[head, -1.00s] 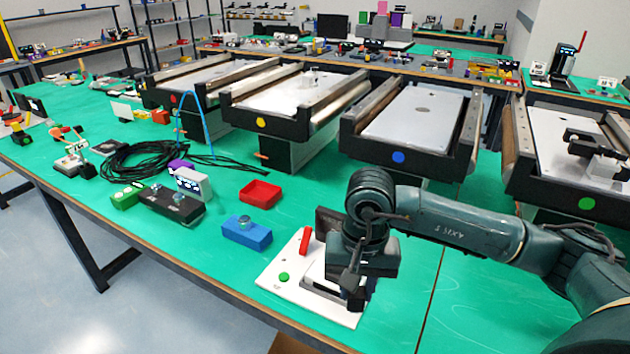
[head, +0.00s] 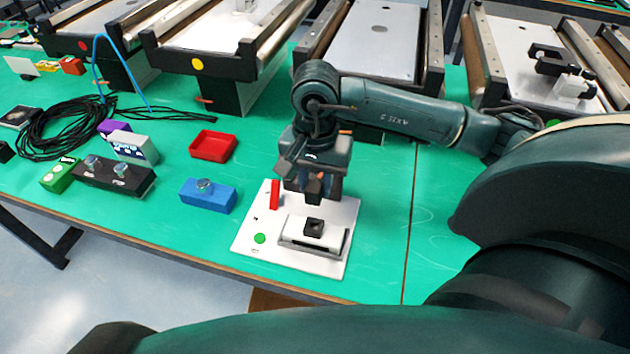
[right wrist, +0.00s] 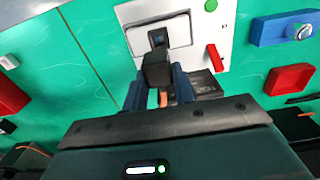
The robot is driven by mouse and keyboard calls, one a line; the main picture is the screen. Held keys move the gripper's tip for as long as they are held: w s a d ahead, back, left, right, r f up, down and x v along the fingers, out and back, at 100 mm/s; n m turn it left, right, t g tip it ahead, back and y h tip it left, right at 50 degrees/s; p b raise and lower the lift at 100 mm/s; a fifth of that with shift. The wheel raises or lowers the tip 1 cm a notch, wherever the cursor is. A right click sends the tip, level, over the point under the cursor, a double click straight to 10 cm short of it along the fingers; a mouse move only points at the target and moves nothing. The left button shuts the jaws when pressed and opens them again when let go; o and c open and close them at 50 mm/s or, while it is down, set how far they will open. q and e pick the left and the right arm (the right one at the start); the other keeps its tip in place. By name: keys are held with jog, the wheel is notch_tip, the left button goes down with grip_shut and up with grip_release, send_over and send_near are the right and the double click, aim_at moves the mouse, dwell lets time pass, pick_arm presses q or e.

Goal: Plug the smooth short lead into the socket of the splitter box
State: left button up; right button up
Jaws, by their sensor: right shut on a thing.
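My right gripper (head: 314,192) is shut on a black plug, the end of the short lead (right wrist: 157,70). In the right wrist view the plug sits between the two fingers of the gripper (right wrist: 158,88), with a bit of orange behind it. The splitter box (head: 295,238) is a low pale grey box on a white board, with a raised black socket (head: 314,226) on top. In the right wrist view the socket (right wrist: 157,39) lies just beyond the plug, which appears apart from it. The lead's tail is mostly hidden. My left gripper is not in view.
The white board (head: 348,212) carries a red lever (head: 275,195) and a green button (head: 260,238). A blue block (head: 207,196), a red tray (head: 213,146) and a black box (head: 115,176) stand left. Mini conveyors line the back.

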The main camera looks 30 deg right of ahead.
jog(key=shift+f+b, duration=0.3)
jog(key=shift+f, duration=0.3)
jog(key=shift+f+b, duration=2.15)
jog(key=shift+b, duration=0.05)
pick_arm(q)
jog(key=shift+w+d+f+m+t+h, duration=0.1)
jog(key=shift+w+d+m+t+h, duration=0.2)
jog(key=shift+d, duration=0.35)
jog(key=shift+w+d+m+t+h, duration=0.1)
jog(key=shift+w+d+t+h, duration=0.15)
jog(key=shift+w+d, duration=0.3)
pick_arm(e)
jog(key=shift+f, duration=0.15)
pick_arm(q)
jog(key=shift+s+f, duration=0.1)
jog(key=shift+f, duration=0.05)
pick_arm(e)
jog(key=shift+b, duration=0.55)
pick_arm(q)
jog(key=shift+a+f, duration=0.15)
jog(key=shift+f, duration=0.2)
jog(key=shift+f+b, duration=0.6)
